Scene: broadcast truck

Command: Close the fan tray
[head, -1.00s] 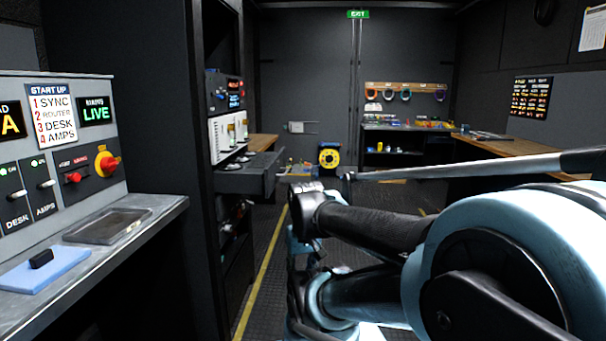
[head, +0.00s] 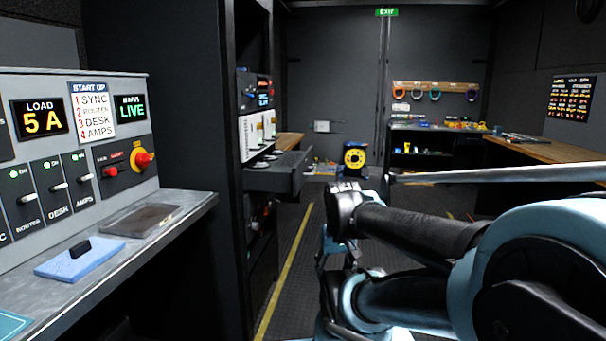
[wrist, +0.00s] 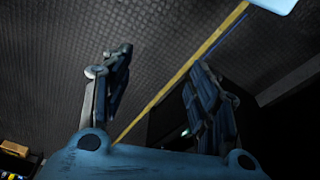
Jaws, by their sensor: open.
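The fan tray appears to be the dark drawer (head: 281,178) in the equipment rack. It is pulled out and sticks into the aisle at the middle of the head view.
A control console (head: 75,155) with a grey ledge stands at left, holding a blue pad (head: 68,264). A yellow floor line (head: 288,265) runs along the aisle. A wooden bench (head: 548,150) is at right.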

